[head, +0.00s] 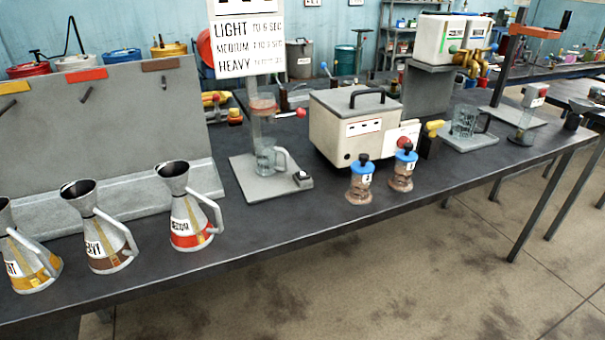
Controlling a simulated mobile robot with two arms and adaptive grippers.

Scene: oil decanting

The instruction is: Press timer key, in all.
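A small dark key on a grey block (302,178) sits at the right front corner of a grey stand base (262,192); it looks like the timer key. Above the base rise a post with a reddish-brown cup (262,104) and a white sign (246,46) reading LIGHT, MEDIUM and HEAVY with times in seconds. A clear handled beaker (266,158) stands on the base beside the key. Nothing touches the key. Neither of my grippers is in view.
Several metal pouring jugs (192,210) stand front left before a grey slanted panel (100,130). A cream box (352,130) with a black handle stands right of the stand. Two blue-capped jars (360,184) are near the table's front edge. Bare tabletop (270,235) lies before the stand.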

